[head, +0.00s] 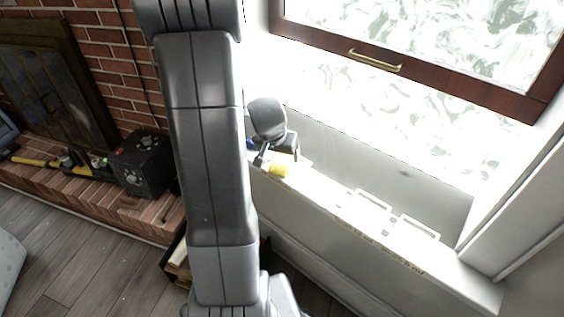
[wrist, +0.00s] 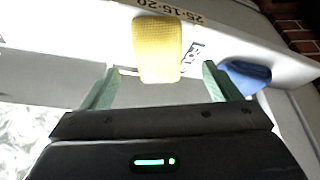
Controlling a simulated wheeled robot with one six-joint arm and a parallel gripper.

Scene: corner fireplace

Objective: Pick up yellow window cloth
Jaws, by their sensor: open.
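The yellow window cloth (wrist: 157,50) lies on the white window sill (wrist: 90,38) in the wrist view, draped near the sill's edge. In the head view the yellow cloth (head: 280,166) shows partly, just below my gripper (head: 268,160), whose fingers are mostly hidden there. In the wrist view my gripper (wrist: 165,82) is open, with one green finger on each side of the picture. I see no contact between the fingers and the cloth.
A blue cloth (wrist: 245,76) lies on the sill by the right finger. White handle-like frames (head: 415,228) stand along the sill to the right. The window with a brass handle (head: 375,60) is behind. A brick hearth with a black box (head: 143,163) is at left.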

